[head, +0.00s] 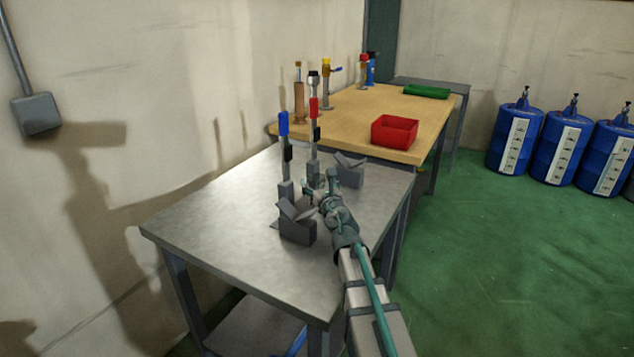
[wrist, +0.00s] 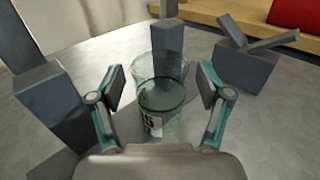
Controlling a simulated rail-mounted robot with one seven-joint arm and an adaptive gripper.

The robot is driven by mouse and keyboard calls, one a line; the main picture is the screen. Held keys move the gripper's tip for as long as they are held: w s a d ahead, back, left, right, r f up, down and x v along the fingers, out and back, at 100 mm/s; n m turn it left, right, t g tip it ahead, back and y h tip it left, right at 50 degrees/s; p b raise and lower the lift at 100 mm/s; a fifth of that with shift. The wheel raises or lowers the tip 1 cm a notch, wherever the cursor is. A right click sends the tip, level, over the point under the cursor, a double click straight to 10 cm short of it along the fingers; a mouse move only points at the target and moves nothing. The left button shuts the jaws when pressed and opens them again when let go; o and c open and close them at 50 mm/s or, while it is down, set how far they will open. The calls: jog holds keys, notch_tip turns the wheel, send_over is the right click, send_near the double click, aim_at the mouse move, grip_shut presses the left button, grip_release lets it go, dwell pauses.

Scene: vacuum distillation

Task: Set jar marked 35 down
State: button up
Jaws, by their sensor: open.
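The jar (wrist: 161,95) is clear greenish glass with a white label, partly cut off by my gripper's body; only part of a dark mark on it can be read. It stands upright on the grey metal table (head: 215,225). My gripper (wrist: 163,88) is open, with one finger on each side of the jar and a visible gap at both sides. In the head view my gripper (head: 318,190) is low over the table between the grey blocks, and the jar is too small and hidden to make out there.
Grey blocks with V-shaped tops stand at the near side (head: 298,230) and far side (head: 349,175). Blue-capped (head: 284,145) and red-capped (head: 313,125) posts rise behind. A wooden table with a red bin (head: 394,131) stands beyond. The metal table's left part is clear.

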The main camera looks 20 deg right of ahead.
jog(key=s, duration=0.9)
jog(key=shift+s, duration=0.3)
jog(key=shift+o, duration=0.6)
jog(key=shift+s+d+p, duration=0.1)
jog(key=shift+s+p, duration=0.2)
jog(key=shift+s, duration=0.3)
